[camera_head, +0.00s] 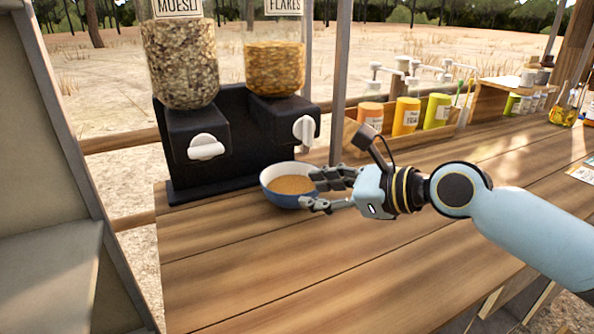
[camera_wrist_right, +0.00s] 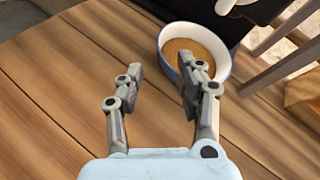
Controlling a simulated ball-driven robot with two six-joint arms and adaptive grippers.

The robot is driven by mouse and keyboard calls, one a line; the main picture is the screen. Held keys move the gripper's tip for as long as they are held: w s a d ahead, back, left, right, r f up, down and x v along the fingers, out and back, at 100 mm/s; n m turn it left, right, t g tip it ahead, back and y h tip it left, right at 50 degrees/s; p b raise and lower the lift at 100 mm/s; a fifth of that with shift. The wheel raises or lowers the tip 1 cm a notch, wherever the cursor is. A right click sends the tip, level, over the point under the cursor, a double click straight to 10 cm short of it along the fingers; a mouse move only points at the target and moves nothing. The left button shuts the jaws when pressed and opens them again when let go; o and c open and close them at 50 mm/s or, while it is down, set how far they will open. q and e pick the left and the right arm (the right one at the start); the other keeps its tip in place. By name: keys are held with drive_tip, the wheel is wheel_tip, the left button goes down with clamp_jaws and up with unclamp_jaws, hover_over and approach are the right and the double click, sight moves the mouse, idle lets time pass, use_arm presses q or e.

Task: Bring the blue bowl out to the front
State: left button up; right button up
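The blue bowl (camera_head: 289,187), white inside and filled with something tan, stands upright on the wooden counter (camera_head: 270,270) in front of the black cereal dispenser (camera_head: 225,140). My right gripper (camera_head: 310,190) comes in from the right, its fingers apart at the bowl's right side. In the right wrist view the gripper (camera_wrist_right: 160,77) is open and nothing is between its fingers. There the bowl (camera_wrist_right: 198,52) lies at the upper right, and the right finger covers part of its near side. I cannot tell whether that finger touches it. My left gripper is out of view.
Jars of muesli (camera_head: 180,60) and flakes (camera_head: 275,65) top the dispenser. A wooden rack of orange and green bottles (camera_head: 405,116) stands behind my right gripper. A post (camera_head: 340,80) rises behind the bowl. The counter in front of the bowl is clear.

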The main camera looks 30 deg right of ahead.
sight(269, 190)
drive_tip(key=shift+w, duration=0.25)
drive_tip(key=b+x, duration=0.1)
drive_tip(key=x, duration=0.3)
drive_tip(key=shift+w+a+f+b, duration=0.1)
drive_tip(key=shift+w+a+b, duration=0.1)
drive_tip(key=shift+w+b, duration=0.1)
drive_tip(key=b+x, duration=0.1)
drive_tip(key=x, duration=0.5)
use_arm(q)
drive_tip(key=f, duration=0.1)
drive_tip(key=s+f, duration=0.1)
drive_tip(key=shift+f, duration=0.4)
use_arm(e)
drive_tip(key=shift+s, duration=0.1)
drive_tip(key=shift+c, duration=0.2)
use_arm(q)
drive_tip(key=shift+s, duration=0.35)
use_arm(e)
clamp_jaws()
